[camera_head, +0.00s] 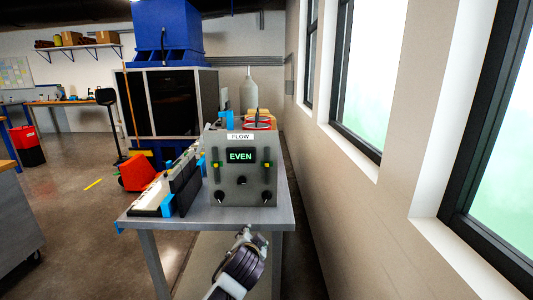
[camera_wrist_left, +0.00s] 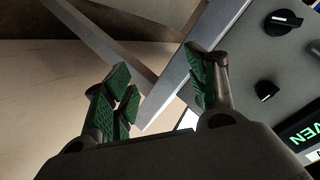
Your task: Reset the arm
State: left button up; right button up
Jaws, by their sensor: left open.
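My left arm comes in at the bottom middle of the head view, with its left gripper (camera_head: 244,233) low in front of the table's near edge. In the left wrist view the left gripper (camera_wrist_left: 160,80) shows two green-padded fingers spread apart with nothing between them. The table's metal edge lies beyond the fingers there. A grey control panel (camera_head: 228,194) stands on the table (camera_head: 278,218); its display (camera_head: 241,156) reads EVEN under a FLOW label. Its dark knobs (camera_wrist_left: 283,18) show right of the fingers in the left wrist view. My right gripper is not in view.
A tilted rack with white and blue parts (camera_head: 170,185) stands left of the panel. The windowed wall (camera_head: 375,200) runs close along the right. Open floor (camera_head: 80,225) lies left.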

pick_arm(q)
jog(key=s+a+f+n+g, duration=0.2)
jog(key=s+a+f, duration=0.25)
jog(key=f, duration=0.35)
jog(key=s+a+f+n+g+h, duration=0.1)
jog(key=s+a+f+n+g, duration=0.15)
jog(key=s+f, duration=0.4)
jog(key=s+a+f+n+g, duration=0.1)
jog(key=s+a+f+g, duration=0.1)
jog(key=s+a+f, duration=0.5)
jog(key=s+f+g, duration=0.4)
jog(key=s+f, duration=1)
jog(key=s, duration=0.2)
jog(key=shift+s+n+p, duration=0.15)
jog(key=shift+n+p, duration=0.2)
jog(key=shift+p, duration=0.1)
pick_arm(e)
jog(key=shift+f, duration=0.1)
pick_arm(q)
jog(key=shift+a+f, duration=0.1)
jog(key=shift+f, duration=0.05)
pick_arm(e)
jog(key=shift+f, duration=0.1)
